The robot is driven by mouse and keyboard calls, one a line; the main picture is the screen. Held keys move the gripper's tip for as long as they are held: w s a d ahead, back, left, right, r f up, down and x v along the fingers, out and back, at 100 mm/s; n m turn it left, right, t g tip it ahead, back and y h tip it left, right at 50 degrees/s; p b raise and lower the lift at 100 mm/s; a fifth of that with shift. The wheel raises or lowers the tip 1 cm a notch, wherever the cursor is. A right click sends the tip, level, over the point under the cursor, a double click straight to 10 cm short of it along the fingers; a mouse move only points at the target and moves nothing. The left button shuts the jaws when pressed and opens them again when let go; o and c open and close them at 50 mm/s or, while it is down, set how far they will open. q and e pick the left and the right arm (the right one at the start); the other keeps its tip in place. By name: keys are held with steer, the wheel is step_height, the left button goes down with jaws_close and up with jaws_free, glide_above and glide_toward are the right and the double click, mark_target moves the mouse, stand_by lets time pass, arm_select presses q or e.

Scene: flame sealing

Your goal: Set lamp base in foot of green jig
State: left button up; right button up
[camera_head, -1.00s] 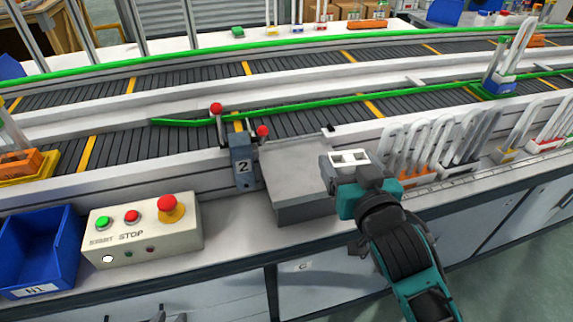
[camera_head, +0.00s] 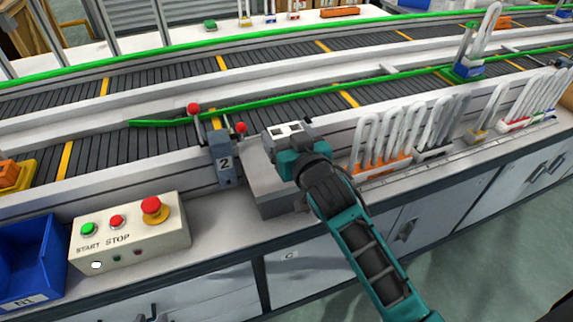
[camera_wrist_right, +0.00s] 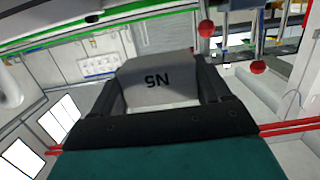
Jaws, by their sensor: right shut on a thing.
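My right gripper (camera_head: 287,137) is shut on a pale block, apparently the lamp base (camera_head: 290,128), with two square openings in its top. It is over the grey block at the conveyor's front edge; contact cannot be judged. In the right wrist view the lamp base (camera_wrist_right: 160,82) sits between the two fingers, with dark upside-down lettering. A green-footed holder (camera_head: 465,76) with a blue part and a white U-shaped tube stands on the conveyor at upper right; I cannot tell if it is the green jig. My left gripper is not in view.
The grey block (camera_head: 270,190) stands beside a post marked 2 (camera_head: 222,160). Racks of white U tubes (camera_head: 400,135) stand to the right. A button box (camera_head: 130,232) and blue bin (camera_head: 30,262) are at left. A red-knobbed lever (camera_head: 240,128) is close to the gripper.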

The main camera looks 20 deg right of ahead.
step_height(320, 180, down, 8)
steer(key=shift+r+b, duration=0.15)
steer(key=shift+b, duration=0.55)
steer(key=o, duration=1.1)
